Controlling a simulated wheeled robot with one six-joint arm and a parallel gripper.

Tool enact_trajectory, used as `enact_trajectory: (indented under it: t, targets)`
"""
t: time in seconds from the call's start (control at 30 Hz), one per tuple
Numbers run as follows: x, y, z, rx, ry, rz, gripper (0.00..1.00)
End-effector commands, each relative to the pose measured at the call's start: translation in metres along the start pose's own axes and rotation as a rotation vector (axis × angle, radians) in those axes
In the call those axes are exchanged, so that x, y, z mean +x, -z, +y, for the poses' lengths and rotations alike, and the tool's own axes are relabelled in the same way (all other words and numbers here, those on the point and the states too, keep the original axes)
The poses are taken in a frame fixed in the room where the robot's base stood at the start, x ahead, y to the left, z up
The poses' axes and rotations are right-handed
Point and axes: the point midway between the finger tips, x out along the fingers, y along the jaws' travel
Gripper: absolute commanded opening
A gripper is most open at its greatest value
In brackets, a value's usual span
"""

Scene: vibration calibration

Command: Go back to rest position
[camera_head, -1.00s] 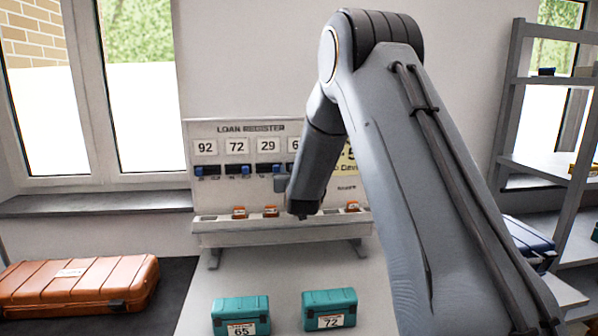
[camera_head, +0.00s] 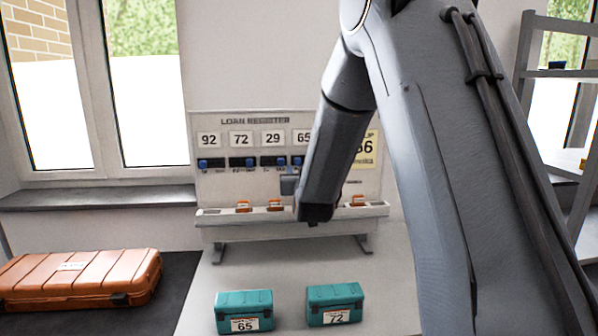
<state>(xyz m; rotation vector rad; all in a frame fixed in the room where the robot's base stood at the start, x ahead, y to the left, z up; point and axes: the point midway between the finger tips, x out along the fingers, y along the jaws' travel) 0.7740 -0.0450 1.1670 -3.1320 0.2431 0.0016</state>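My arm fills the middle and right of the head view, with its grey forearm hanging down in front of a loan register board (camera_head: 225,184). My gripper's fingers do not show; they are hidden behind the arm links or out of sight. The board carries number cards 92, 72, 29 and 65 above a row of blue sliders (camera_head: 243,162). Small orange items (camera_head: 243,205) sit along the board's lower ledge. A yellow card at the board's right is partly covered by my arm.
Two teal cases, labelled 65 (camera_head: 244,311) and 72 (camera_head: 334,304), stand on the light table (camera_head: 200,300). A large orange case (camera_head: 80,278) lies on the dark surface at left. A grey shelf rack (camera_head: 560,85) stands at right. Bare table lies between the cases and the board.

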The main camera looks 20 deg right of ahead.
Motion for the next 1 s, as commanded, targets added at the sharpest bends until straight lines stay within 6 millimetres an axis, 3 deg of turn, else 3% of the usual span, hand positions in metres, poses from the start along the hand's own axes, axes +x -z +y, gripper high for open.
enact_trajectory:
  t: [0.3, 0.47, 0.57, 0.67, 0.8, 1.0]
  targets:
    - [-0.003, -0.004, -0.001, 0.000, 0.005, -0.023, 0.36]
    - [-0.031, -0.038, -0.007, -0.004, 0.039, -0.209, 0.36]
    - [-0.071, -0.075, -0.011, -0.011, 0.071, -0.408, 0.36]
    - [-0.124, -0.113, -0.013, -0.022, 0.097, -0.621, 0.36]
    - [-0.211, -0.156, -0.009, -0.047, 0.122, -0.912, 0.36]
    - [-0.329, -0.189, 0.004, -0.086, 0.133, -1.255, 0.36]
